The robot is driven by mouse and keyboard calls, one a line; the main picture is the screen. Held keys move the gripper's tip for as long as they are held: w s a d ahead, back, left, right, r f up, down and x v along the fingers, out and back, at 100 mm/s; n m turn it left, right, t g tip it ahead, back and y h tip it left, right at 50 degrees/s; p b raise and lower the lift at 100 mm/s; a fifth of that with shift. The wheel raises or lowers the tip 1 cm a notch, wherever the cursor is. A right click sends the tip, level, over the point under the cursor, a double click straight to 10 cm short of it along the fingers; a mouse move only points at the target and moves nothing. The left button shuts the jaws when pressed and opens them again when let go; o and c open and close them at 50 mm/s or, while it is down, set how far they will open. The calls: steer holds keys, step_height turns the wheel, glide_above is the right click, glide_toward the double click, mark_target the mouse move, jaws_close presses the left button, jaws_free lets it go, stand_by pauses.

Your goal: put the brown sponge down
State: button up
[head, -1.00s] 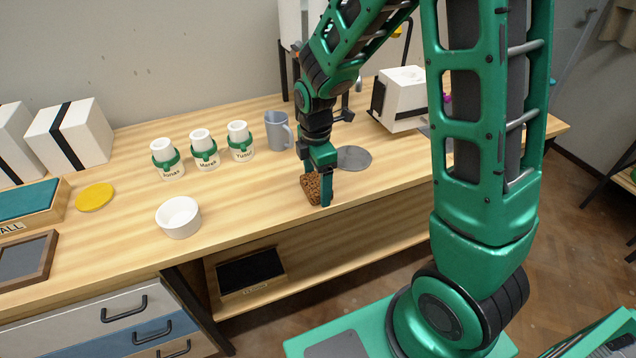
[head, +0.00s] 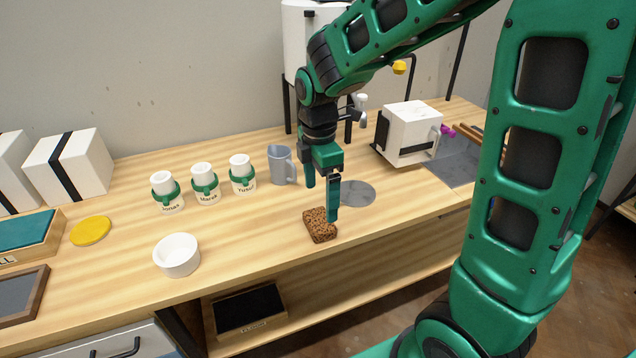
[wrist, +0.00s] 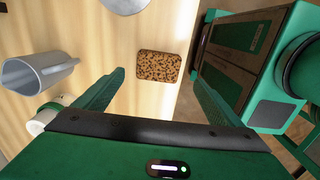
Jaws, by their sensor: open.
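The brown sponge (head: 319,225) lies flat on the wooden bench top near its front edge. It also shows in the wrist view (wrist: 159,66), beyond and between my spread fingers. My gripper (head: 322,200) is open and empty, just above and behind the sponge. In the head view, one finger overlaps the sponge's right side; I cannot tell whether it touches. In the wrist view there is wood visible around the sponge and the fingers stand clear of it.
A grey mug (head: 281,165) and a grey disc (head: 357,193) stand close behind. Several white bottles with green collars stand to the left, with a white bowl (head: 177,255) in front. A white box-shaped device (head: 411,133) is at the right. Bare wood lies left of the sponge.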

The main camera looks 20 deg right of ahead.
steer(key=s+d+r+m, duration=0.5)
steer(key=s+d+m, duration=0.4)
steer(key=d+m, duration=0.2)
steer(key=s+d+m, duration=0.3)
steer(key=s+m, duration=0.3)
steer(key=s, duration=0.1)
steer(key=s+d+m, duration=0.3)
steer(key=s+m, duration=0.4)
steer(key=shift+s+d+f, duration=0.15)
steer(key=shift+w+f, duration=0.25)
steer(key=shift+w, duration=0.4)
